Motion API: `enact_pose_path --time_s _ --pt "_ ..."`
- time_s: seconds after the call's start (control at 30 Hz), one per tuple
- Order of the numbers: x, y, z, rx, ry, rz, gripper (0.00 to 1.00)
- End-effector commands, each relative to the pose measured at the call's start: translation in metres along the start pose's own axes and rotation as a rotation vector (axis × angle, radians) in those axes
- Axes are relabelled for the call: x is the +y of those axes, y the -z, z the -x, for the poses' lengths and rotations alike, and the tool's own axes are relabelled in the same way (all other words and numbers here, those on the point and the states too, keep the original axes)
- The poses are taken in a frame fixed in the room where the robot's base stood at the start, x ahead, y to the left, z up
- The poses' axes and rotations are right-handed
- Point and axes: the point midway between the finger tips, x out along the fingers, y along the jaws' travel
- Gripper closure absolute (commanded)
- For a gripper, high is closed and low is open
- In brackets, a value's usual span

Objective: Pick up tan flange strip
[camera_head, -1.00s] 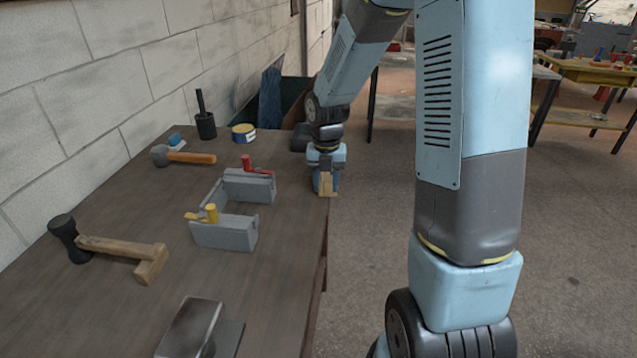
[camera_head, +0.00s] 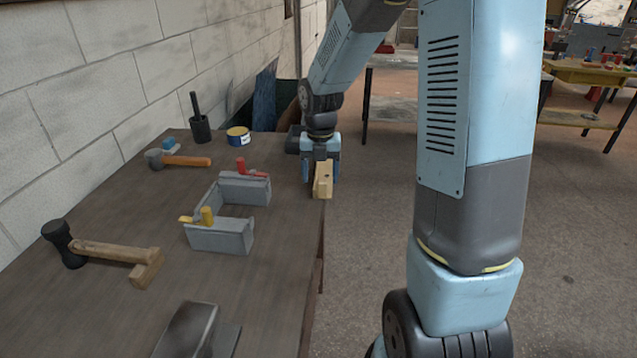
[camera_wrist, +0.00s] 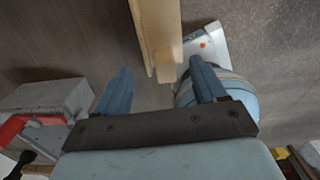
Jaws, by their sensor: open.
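The tan flange strip (camera_head: 323,180) stands near the right edge of the bench, just beside my gripper (camera_head: 319,172) in the head view. In the wrist view the strip (camera_wrist: 156,35) reaches down from the top edge, and its near end lies between and ahead of the two blue fingers of my gripper (camera_wrist: 161,82). The fingers are apart, with a gap around the strip's end. I cannot tell whether either finger touches it.
A grey U-shaped fixture with a red clamp (camera_head: 243,168) and a yellow clamp (camera_head: 206,216) stands left of the gripper. The bench's right edge is close.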

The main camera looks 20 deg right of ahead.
Motion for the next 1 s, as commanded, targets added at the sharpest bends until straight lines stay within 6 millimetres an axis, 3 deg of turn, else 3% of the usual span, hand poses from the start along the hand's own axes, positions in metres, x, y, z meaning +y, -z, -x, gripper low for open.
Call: enact_pose_path --time_s 0.2,0.5,1.0 --pt "0.000 -0.002 0.046 -0.005 -0.001 0.000 0.29" --pt "0.001 -0.003 0.090 -0.002 0.000 0.000 0.29" --pt "0.001 -0.003 0.101 0.001 0.000 0.001 0.31"
